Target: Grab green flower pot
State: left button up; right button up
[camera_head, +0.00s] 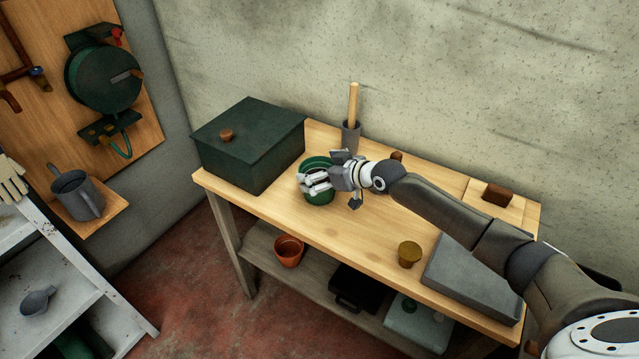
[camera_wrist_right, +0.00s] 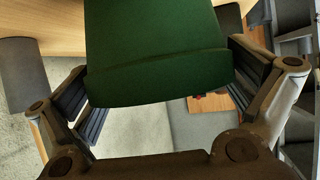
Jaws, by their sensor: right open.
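The green flower pot (camera_head: 320,199) stands on the wooden workbench (camera_head: 300,215), right of a dark green lidded box. My right gripper (camera_head: 313,183) is at the pot and hides part of its front and rim. In the right wrist view, the green pot (camera_wrist_right: 155,55) lies between the two spread fingers of my right gripper (camera_wrist_right: 168,95). One finger is on each side of it, with the pot's edges close to both pads. I cannot tell whether either pad touches it. My left gripper is not in view.
The dark green box (camera_head: 245,145) stands left of the pot, and a grey cup with a wooden handle (camera_head: 351,136) stands behind. A small brown pot (camera_head: 409,254) and a grey tray (camera_head: 470,280) are farther right. A terracotta pot (camera_head: 288,250) is on the lower shelf.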

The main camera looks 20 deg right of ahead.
jog(key=shift+c, duration=0.4)
jog(key=c, duration=1)
jog(key=shift+c, duration=0.3)
jog(key=shift+r, duration=0.15)
